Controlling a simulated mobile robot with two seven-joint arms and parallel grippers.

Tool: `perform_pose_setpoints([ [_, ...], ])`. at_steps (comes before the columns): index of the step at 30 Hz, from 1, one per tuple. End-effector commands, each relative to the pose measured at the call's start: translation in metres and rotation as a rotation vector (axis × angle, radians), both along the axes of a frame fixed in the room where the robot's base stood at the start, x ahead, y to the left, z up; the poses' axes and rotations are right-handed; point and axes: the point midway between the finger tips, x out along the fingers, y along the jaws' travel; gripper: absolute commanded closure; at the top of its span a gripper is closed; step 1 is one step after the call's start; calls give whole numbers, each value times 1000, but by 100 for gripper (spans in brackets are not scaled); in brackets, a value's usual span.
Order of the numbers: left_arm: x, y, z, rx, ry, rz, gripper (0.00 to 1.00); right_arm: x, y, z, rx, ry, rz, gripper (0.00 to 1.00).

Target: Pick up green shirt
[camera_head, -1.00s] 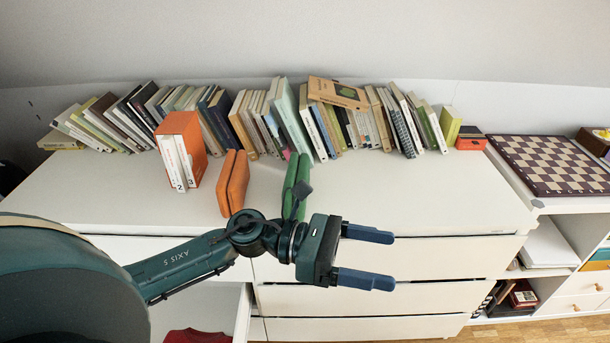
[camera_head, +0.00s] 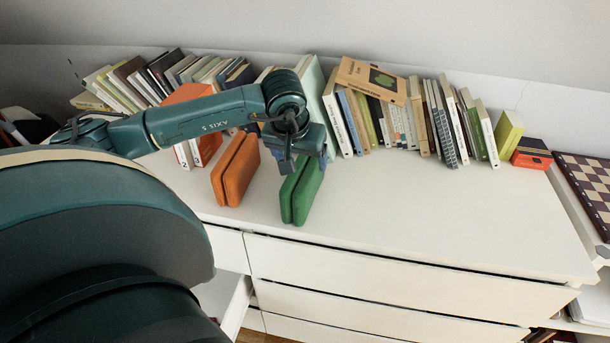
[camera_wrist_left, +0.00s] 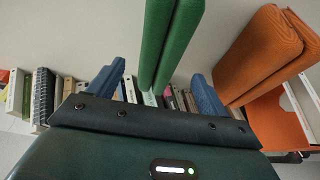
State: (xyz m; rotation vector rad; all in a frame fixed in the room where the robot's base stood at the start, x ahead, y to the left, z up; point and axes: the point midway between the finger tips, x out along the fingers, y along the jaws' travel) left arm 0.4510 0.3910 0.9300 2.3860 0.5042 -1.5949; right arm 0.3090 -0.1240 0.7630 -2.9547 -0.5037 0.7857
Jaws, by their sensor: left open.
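The green shirt (camera_head: 303,190) is folded and stands upright on the white dresser top, beside an orange folded garment. It also shows in the left wrist view (camera_wrist_left: 170,35), between the two blue fingers. My left gripper (camera_head: 302,158) is open, pointing down at the top of the green shirt. In the left wrist view my left gripper (camera_wrist_left: 158,76) has one finger on each side of the shirt, with gaps on both sides. The gripper hides the shirt's upper end in the head view. My right gripper is not in view.
The orange folded garment (camera_head: 235,170) stands close on the left of the green shirt. An orange book box (camera_head: 207,143) is behind it, and a row of books (camera_head: 400,125) lines the wall. The dresser top (camera_head: 440,215) is clear to the right. A drawer (camera_head: 236,305) is open below.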

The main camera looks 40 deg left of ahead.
Motion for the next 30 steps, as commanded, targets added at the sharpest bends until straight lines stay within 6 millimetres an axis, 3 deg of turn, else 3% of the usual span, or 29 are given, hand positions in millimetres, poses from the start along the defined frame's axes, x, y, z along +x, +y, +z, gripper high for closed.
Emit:
perform_pose_setpoints([
  [5, 4, 1, -11, -2, 1, 0, 22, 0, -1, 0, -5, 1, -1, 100],
  [15, 21, 8, -52, -4, 0, 1, 22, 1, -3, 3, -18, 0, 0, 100],
  [23, 23, 9, -56, -2, -1, -1, 22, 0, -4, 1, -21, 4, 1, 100],
  [30, 23, 9, -55, -2, -1, 0, 40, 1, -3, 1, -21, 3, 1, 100],
])
